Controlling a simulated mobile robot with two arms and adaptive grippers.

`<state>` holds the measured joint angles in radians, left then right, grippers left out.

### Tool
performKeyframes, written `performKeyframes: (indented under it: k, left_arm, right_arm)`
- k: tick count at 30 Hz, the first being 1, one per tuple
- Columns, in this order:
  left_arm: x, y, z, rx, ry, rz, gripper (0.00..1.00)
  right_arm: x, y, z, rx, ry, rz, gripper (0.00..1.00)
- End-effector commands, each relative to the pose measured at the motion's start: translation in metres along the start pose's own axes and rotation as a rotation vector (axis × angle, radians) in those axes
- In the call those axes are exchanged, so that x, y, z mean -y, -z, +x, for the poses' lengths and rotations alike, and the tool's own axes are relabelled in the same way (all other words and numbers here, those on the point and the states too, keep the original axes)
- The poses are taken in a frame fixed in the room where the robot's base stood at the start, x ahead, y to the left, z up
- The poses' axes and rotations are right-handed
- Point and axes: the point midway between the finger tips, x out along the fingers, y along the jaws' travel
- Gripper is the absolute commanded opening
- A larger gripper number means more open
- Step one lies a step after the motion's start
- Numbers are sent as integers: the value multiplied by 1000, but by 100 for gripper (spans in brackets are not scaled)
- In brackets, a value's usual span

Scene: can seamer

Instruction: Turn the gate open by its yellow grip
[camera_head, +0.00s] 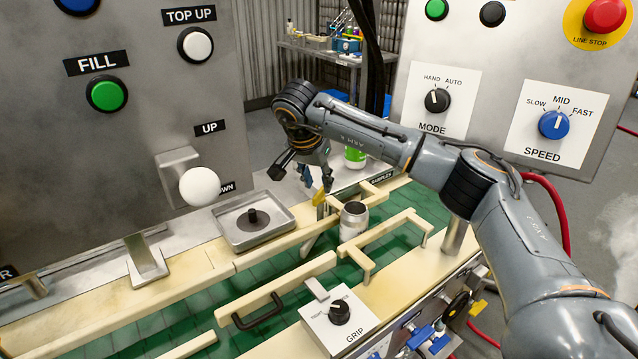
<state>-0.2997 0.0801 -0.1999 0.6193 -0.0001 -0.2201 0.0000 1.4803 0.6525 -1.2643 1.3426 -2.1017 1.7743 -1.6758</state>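The yellow grip (319,197) stands up at the near end of the gate among the cream guide rails, behind an open metal can (353,219). The gate is partly hidden, and I cannot tell exactly how far it is turned. My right gripper (317,184) reaches over from the right and points down just above the yellow grip. Its fingers look apart, with the grip's top close below or between them; I cannot tell whether they touch it. My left gripper is not in view.
Cream rails border the green conveyor (230,290). A metal tray (254,228) with a dark knob lies to the left, near a white ball lever (200,187). A GRIP knob box (340,318) stands in front. The MODE and SPEED panel (500,90) rises behind my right arm.

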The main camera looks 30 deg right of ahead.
Motion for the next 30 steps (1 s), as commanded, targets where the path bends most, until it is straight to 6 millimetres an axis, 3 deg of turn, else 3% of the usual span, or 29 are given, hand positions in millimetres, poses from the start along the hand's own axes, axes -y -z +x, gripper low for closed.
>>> performKeyframes:
  k: [6,17,22,30]
  left_arm:
    - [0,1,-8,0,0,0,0]
    - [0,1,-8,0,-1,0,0]
    - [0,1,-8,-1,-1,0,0]
    - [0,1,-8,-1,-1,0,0]
  right_arm:
    - [0,0,26,1,-2,2,33]
    - [0,0,32,-1,0,1,33]
    - [0,0,32,0,0,1,2]
    - [0,0,32,0,0,2,0]
